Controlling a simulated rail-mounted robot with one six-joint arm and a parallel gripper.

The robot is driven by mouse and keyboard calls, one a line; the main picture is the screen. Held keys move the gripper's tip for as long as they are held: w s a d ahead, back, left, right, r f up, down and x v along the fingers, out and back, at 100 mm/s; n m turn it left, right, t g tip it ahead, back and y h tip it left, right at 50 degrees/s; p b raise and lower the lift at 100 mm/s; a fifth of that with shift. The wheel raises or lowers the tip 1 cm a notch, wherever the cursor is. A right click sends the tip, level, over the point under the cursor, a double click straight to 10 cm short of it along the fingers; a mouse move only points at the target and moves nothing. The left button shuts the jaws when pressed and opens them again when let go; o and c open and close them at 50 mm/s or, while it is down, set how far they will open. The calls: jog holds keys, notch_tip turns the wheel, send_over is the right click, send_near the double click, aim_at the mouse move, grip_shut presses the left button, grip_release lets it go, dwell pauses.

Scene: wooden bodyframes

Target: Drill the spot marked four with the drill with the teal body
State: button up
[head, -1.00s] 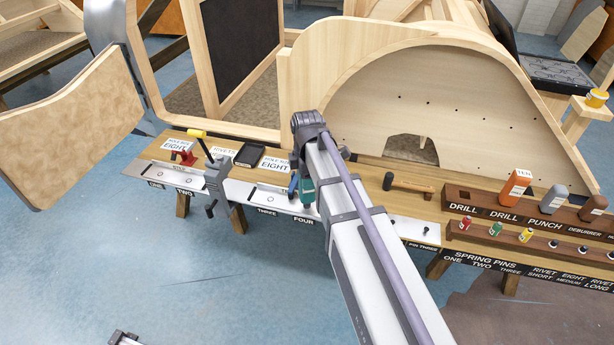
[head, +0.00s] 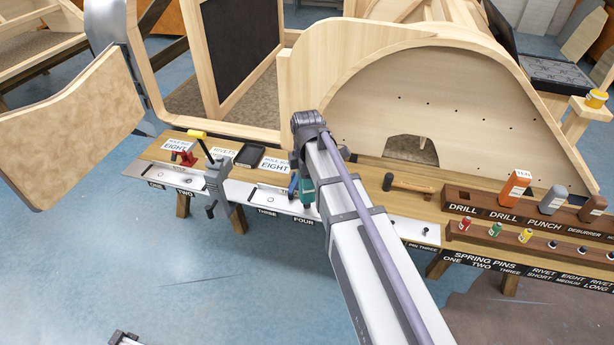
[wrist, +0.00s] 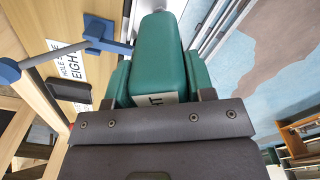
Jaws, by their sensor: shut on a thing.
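The drill with the teal body (wrist: 163,60) fills the middle of the wrist view, with my gripper (wrist: 158,100) shut on it. In the head view the teal drill (head: 307,190) shows beside my arm, over the metal plate near the label FOUR (head: 304,221). My arm hides the gripper and much of the drill there. The drill tip and the marked spot are hidden, so I cannot tell if they touch. A blue-handled tool (head: 293,186) is just left of the drill; blue parts (wrist: 95,38) also show in the wrist view.
A clamp (head: 215,190) stands on the plate to the left, with a red tool (head: 184,157) beyond. A black tray (head: 250,155) and hammer (head: 408,186) lie on the bench. A brown rack (head: 475,206) with bottles is at right. The wooden bodyframe (head: 400,100) rises behind.

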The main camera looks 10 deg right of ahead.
jog(key=shift+r+p, duration=1.2)
jog(key=shift+r, duration=0.25)
notch_tip(320, 180, up, 5)
jog(key=p, duration=0.5)
